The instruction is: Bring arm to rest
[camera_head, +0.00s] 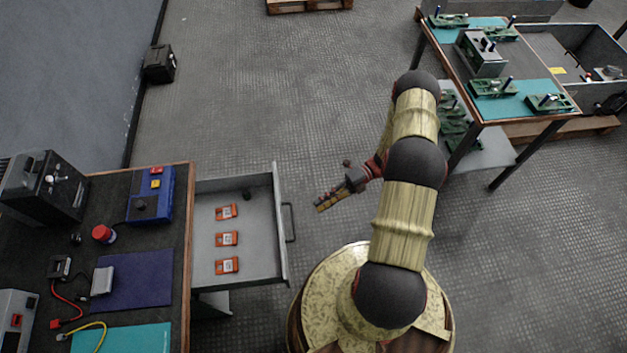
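My arm rises from my round base in the lower middle of the head view and bends over at the top. My gripper (323,204) hangs to the left of the arm, pointing down and left above the open floor. It is seen nearly side-on and small, so I cannot tell whether its fingers are open or shut. I see no object held in it. It is apart from the open drawer (283,240) to its left.
The drawer, holding three orange parts (228,239), sticks out from the left workbench (183,275). A bench with green boards (493,88) stands at upper right, close to my arm in the picture. A black box (159,64) is on the floor. The middle floor is clear.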

